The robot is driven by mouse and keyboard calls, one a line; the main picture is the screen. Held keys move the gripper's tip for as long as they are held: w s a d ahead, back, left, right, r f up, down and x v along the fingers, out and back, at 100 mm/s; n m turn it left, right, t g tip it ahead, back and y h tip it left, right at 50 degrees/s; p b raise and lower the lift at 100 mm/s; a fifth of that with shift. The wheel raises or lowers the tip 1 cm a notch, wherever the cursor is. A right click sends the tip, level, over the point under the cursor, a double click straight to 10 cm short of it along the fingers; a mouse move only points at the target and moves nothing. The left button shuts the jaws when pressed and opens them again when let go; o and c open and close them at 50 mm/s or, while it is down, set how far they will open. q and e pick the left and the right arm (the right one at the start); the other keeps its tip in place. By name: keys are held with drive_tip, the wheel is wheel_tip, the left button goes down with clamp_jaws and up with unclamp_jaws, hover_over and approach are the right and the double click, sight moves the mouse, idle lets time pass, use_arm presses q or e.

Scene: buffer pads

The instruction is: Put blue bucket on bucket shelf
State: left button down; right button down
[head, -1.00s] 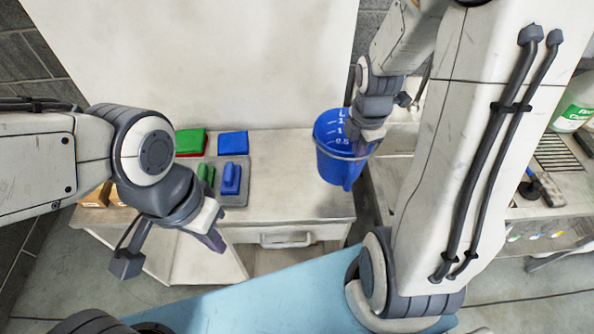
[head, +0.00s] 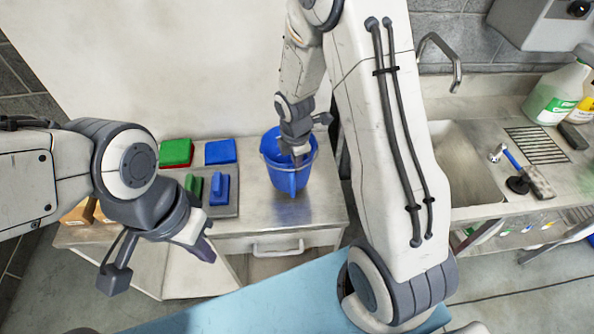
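The blue bucket (head: 289,181) is upright over the right part of the metal-topped cabinet (head: 322,205). Its handle hangs across its front. My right gripper (head: 299,156) reaches down into the bucket's mouth from above and appears shut on the bucket; its fingertips are partly hidden. I cannot tell whether the bucket's base touches the cabinet top. My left gripper (head: 206,250) is empty in front of the cabinet, at the left, apart from the bucket; its finger opening is not clear. I cannot tell which surface is the bucket shelf.
A grey tray (head: 225,211) with green and blue pads (head: 219,190) lies left of the bucket. Red-green (head: 176,152) and blue pads (head: 220,152) lie behind it. A sink (head: 465,165), bottles (head: 556,95) and a brush (head: 540,183) are at the right. The cabinet's front right corner is clear.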

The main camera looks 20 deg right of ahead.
drive_tip(key=shift+f, duration=2)
drive_tip(key=shift+f, duration=0.15)
drive_tip(key=c, duration=1.1)
unclamp_jaws()
drive_tip(key=shift+o, duration=0.2)
